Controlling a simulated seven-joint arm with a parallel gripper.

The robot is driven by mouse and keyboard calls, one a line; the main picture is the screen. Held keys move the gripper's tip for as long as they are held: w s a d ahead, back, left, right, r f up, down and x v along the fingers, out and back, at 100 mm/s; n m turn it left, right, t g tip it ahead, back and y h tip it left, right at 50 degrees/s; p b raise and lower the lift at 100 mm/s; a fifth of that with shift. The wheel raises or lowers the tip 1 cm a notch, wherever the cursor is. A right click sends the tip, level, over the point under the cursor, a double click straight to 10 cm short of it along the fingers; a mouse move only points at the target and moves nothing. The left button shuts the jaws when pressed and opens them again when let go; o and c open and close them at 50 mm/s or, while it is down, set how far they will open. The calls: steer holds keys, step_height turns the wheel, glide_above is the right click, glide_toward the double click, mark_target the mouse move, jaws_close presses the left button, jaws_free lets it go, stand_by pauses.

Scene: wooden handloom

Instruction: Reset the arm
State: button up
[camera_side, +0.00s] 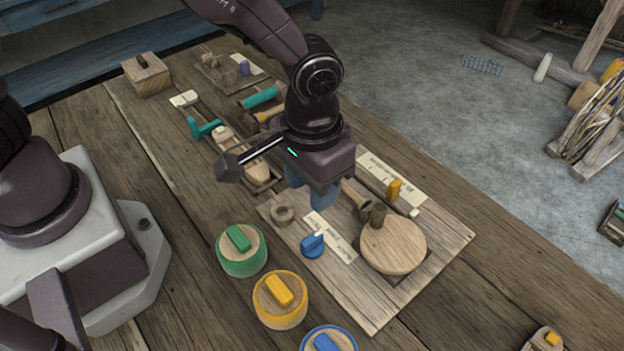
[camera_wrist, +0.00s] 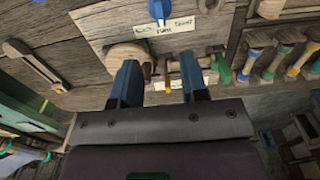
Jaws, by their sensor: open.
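My gripper (camera_side: 311,190) hangs above the wooden board on the table, its two blue fingers pointing down. In the wrist view its fingers (camera_wrist: 160,75) are spread apart with nothing held between them. It appears raised clear of the board, though the exact height is hard to tell. The wooden board (camera_side: 440,248) carries a round wooden disc (camera_side: 393,246), a blue knob (camera_side: 312,245), a small wooden ring (camera_side: 282,214) and a yellow peg (camera_side: 394,188). The disc also shows beyond the fingers in the wrist view (camera_wrist: 128,52). My gripper hides part of the board's far side.
A wooden block (camera_side: 146,76) sits at the far left corner. Teal-handled tools (camera_side: 202,128) lie behind my gripper.

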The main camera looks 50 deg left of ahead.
steer(key=s+a+r+t, duration=0.2)
steer(key=s+a+r, duration=0.3)
steer(key=a+r, duration=0.4)
steer(key=s+a+r+t, duration=0.3)
steer(key=s+a+r, duration=0.2)
steer(key=a+r, duration=0.5)
steer(key=shift+s+a+r+t, duration=0.3)
steer(key=shift+a, duration=0.1)
